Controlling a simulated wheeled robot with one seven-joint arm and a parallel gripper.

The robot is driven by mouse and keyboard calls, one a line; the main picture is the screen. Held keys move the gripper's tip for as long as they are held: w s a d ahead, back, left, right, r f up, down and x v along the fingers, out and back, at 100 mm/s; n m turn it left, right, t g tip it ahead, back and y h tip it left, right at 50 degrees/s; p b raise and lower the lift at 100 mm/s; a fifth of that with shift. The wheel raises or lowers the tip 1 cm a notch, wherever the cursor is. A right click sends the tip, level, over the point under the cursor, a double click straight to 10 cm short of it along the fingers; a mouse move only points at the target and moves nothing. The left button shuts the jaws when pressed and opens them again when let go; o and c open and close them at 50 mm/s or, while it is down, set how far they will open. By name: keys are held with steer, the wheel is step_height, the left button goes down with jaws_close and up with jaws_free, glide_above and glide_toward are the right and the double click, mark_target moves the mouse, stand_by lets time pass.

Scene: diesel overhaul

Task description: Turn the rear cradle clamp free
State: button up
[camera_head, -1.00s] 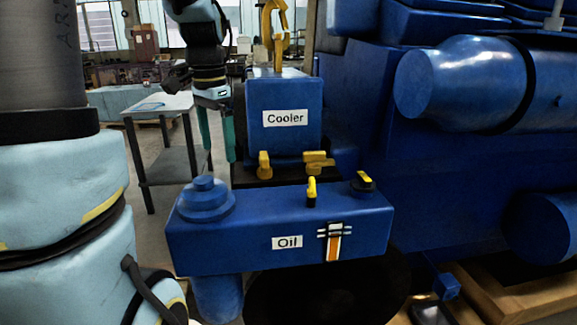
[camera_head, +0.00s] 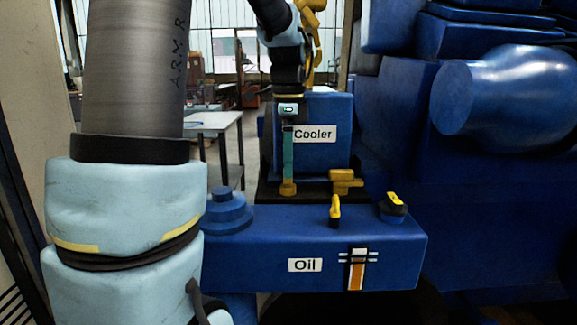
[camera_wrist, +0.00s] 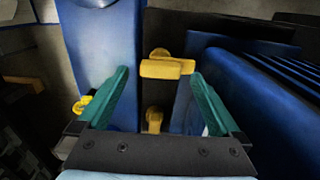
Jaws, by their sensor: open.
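Two yellow clamps sit on the dark base below the blue cooler (camera_head: 313,150). The left clamp (camera_head: 288,188) is narrow and the right clamp (camera_head: 346,175) has a bar lying crosswise; I cannot tell for sure which is the rear one. My gripper (camera_head: 288,174) hangs in front of the cooler, its green fingers pointing down, with the tips just above or at the left clamp. In the wrist view my gripper is open and empty, a crosswise yellow bar (camera_wrist: 166,68) showing between and beyond its fingertips. Another yellow piece (camera_wrist: 153,119) lies nearer.
The large blue engine (camera_head: 470,170) fills the right. A yellow hook (camera_head: 310,45) hangs above the cooler. A grey table (camera_head: 215,125) stands behind left.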

steer(key=shift+f, duration=1.05)
steer(key=c, duration=1.4)
